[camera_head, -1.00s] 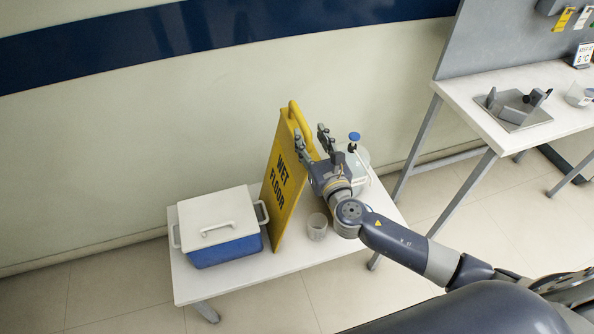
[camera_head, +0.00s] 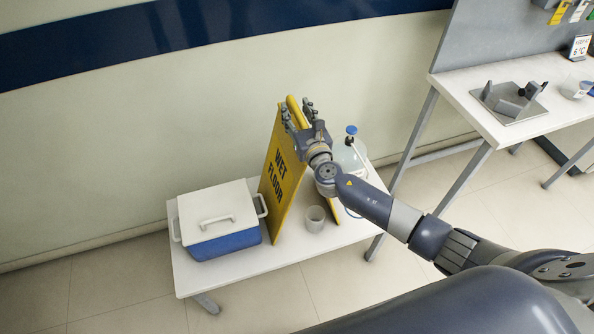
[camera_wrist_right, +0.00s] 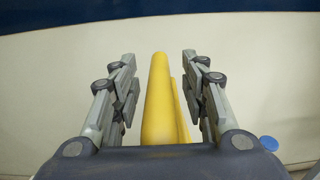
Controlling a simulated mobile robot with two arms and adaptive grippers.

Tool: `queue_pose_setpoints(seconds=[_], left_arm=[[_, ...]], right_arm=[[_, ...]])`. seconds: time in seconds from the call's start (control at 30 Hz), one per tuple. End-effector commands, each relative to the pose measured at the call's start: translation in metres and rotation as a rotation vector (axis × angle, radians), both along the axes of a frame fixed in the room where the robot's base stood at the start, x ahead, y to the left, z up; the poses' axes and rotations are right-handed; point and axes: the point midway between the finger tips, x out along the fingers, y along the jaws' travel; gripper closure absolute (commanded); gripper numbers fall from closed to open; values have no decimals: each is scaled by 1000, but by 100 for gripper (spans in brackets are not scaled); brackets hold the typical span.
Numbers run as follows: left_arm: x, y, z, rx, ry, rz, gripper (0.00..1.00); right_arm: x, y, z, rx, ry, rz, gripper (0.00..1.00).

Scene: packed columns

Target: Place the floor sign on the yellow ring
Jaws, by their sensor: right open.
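The yellow floor sign (camera_head: 281,177), marked "WET FLOOR", stands upright on the low white table, between a cooler and a clear cup. My right gripper (camera_head: 297,115) is at the sign's top edge. In the right wrist view the yellow top of the sign (camera_wrist_right: 158,105) lies between the two open fingers of my right gripper (camera_wrist_right: 160,92), with a gap on each side. The yellow ring is not visible in these frames. My left gripper is not in view.
A blue cooler with a white lid (camera_head: 218,216) stands left of the sign. A clear cup (camera_head: 315,218) and a blue-capped container (camera_head: 350,158) stand to the right. A second table (camera_head: 480,105) is at the upper right.

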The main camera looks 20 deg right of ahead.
Motion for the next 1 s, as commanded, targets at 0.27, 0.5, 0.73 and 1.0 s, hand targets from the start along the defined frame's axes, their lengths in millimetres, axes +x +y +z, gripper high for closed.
queue_pose_setpoints(seconds=[0.27, 0.5, 0.73, 1.0], left_arm=[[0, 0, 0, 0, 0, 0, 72], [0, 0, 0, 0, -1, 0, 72], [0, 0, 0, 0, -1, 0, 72], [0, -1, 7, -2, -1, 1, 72]], right_arm=[[-1, 0, 0, 0, 1, 0, 95], [-1, 0, -1, 0, 1, 0, 100], [1, 0, 3, 0, -5, 0, 100], [6, -9, 14, 0, -4, -1, 100]])
